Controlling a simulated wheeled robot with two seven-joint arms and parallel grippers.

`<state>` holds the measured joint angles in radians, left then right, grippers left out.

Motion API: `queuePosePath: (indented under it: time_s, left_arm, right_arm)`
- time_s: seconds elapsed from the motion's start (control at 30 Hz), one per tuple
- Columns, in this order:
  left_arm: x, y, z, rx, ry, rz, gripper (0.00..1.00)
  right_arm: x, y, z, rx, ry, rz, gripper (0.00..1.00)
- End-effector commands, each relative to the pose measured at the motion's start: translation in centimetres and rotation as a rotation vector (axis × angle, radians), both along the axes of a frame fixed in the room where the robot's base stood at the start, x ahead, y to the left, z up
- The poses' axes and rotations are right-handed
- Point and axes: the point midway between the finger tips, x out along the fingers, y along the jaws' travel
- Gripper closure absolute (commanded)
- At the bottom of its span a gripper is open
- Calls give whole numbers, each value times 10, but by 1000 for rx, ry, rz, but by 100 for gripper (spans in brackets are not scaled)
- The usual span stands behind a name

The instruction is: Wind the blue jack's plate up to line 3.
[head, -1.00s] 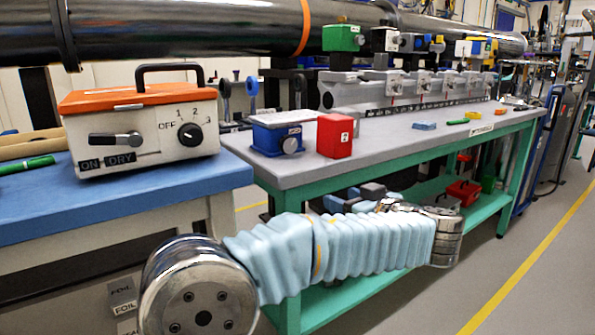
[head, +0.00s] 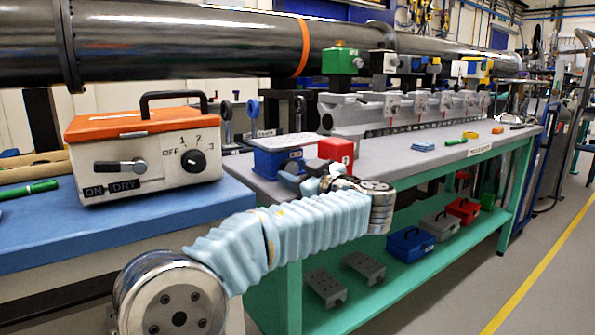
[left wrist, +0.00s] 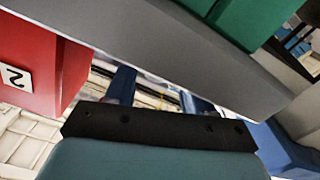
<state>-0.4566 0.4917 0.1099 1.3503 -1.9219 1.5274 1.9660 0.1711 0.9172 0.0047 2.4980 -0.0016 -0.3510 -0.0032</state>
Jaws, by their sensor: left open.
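The blue jack (head: 278,158) stands on the near end of the grey bench, with a pale top plate (head: 283,142). Its front is partly hidden behind my left gripper, and I cannot read any lines on it. My left gripper (head: 300,182) is open and empty, in front of the jack at about bench-top height. I cannot tell whether it touches the jack. In the left wrist view its two blue fingers (left wrist: 158,95) stand apart. A blue surface at that view's lower right is not clear enough to name.
A red block (head: 337,149) stands right of the jack; its label reads 2 in the left wrist view (left wrist: 35,60). An orange-topped control box (head: 145,150) sits on the blue table (head: 150,222) at left. The grey bench (head: 400,172) has a green lower shelf holding several boxes.

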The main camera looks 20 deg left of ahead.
Motion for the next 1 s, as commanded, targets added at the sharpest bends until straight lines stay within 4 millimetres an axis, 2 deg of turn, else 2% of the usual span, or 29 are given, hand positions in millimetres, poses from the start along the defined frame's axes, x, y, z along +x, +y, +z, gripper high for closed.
queuePosePath:
  time_s: [0.3, 0.6, 1.0]
  left_arm:
    - [2, 2, 0, 1, 1, -1, 47]
    - [2, 2, 0, 1, 1, -1, 88]
    - [2, 2, -1, 66, 83, -2, 88]
  right_arm:
    - [0, 0, 0, 0, 0, 0, 57]
    - [0, 0, 0, 0, 0, 0, 57]
    - [0, 1, -7, 1, 2, 1, 57]
